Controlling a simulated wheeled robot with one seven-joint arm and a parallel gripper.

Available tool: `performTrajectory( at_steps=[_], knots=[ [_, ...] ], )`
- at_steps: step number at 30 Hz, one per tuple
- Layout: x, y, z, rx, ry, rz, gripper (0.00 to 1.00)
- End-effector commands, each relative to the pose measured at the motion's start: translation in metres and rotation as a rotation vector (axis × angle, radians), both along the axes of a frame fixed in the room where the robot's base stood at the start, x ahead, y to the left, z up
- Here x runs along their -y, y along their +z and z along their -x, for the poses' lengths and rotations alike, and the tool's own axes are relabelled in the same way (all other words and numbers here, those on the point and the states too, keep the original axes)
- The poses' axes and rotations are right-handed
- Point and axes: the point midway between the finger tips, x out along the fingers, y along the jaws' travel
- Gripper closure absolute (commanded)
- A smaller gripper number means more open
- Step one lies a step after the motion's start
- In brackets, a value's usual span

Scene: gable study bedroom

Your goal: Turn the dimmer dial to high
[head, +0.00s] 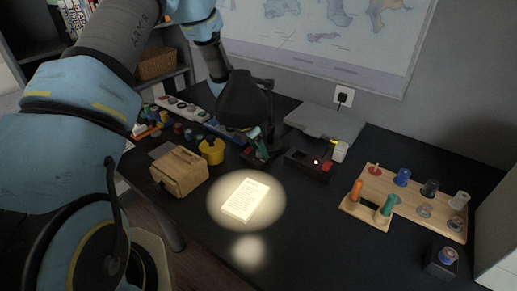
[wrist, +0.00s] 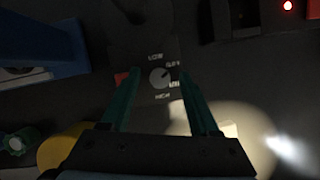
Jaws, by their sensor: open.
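The dimmer dial (wrist: 159,77) is a small round grey knob on a dark panel (wrist: 145,50) with white labels around it. The labels are blurred; one below the knob may read high. A light mark on the knob seems to point to the upper right. My gripper (wrist: 159,73) is open, with its two green fingers on either side of the knob and apart from it in the picture. Whether they reach down to it I cannot tell. In the head view my gripper (head: 256,142) is over the dark desk, and the dial is hidden there.
A lit card (head: 245,200) lies in a pool of light. A brown box (head: 179,172) and yellow pot (head: 211,152) stand left of my gripper. A black box with a red light (head: 308,165) is close on its right. A wooden peg board (head: 408,206) is farther right.

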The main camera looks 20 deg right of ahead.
Motion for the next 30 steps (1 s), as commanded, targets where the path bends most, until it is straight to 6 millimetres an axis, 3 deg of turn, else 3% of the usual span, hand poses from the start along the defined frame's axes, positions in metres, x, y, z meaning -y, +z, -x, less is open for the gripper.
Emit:
performTrajectory(
  at_steps=[7, 23, 30],
  knots=[
    [0.0002, -0.0002, -0.0001, 0.0, 0.0, 0.0, 0.39],
    [0.0001, 0.0, 0.0, 0.0, 0.0, 0.0, 0.99],
    [0.0001, 0.0, 0.0, 0.0, 0.0, 0.0, 1.0]
  ],
)
